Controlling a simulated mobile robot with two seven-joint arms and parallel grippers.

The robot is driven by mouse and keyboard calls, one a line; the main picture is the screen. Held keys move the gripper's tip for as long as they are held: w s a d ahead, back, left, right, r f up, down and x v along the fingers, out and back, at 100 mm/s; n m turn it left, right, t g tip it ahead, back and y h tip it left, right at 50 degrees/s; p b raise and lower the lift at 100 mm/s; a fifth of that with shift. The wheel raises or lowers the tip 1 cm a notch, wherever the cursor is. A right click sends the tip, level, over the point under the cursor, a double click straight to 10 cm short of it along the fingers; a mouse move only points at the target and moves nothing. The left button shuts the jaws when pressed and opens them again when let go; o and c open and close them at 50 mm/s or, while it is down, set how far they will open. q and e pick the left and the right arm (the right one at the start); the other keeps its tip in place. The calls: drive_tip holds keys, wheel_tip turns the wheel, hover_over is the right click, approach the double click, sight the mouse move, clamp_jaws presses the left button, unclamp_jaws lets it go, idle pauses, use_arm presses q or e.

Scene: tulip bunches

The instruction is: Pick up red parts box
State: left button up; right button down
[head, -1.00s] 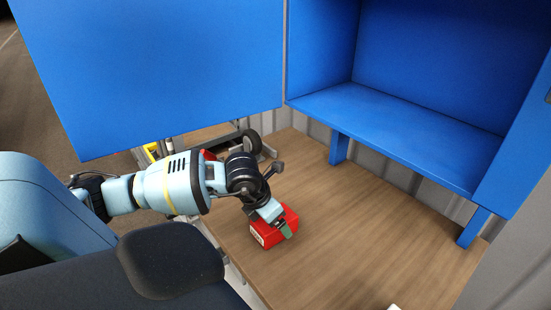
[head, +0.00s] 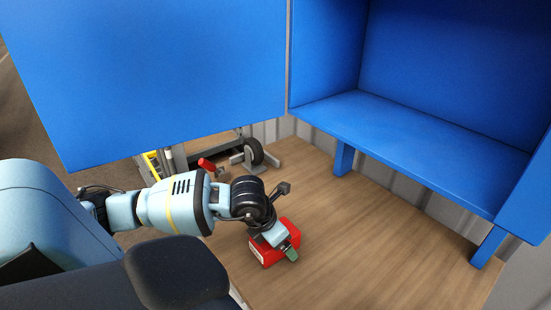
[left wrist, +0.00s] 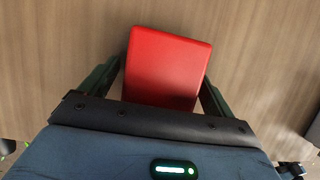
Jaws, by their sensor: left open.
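The red parts box (head: 290,229) sits on the wooden bench top below the blue cabinet in the head view. A pale label shows on its front left side. My left gripper (head: 281,250) is over the box and partly hides it. In the left wrist view the red box (left wrist: 167,65) lies between the two open fingers of my left gripper (left wrist: 165,75). The left finger is close to the box edge and the right one is beside the other edge. I cannot tell whether either finger touches it. My right gripper is not in view.
A blue cabinet (head: 420,135) on short legs stands on the wooden bench (head: 370,250), its door (head: 150,75) open to the left. A wheeled cart (head: 253,152) with a red handle stands behind the bench's far left edge. The bench right of the box is clear.

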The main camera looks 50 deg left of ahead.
use_arm(q)
drive_tip(key=shift+f, duration=0.2)
drive_tip(key=c, duration=1.3)
drive_tip(key=shift+o, duration=0.2)
drive_tip(key=shift+r, duration=0.15)
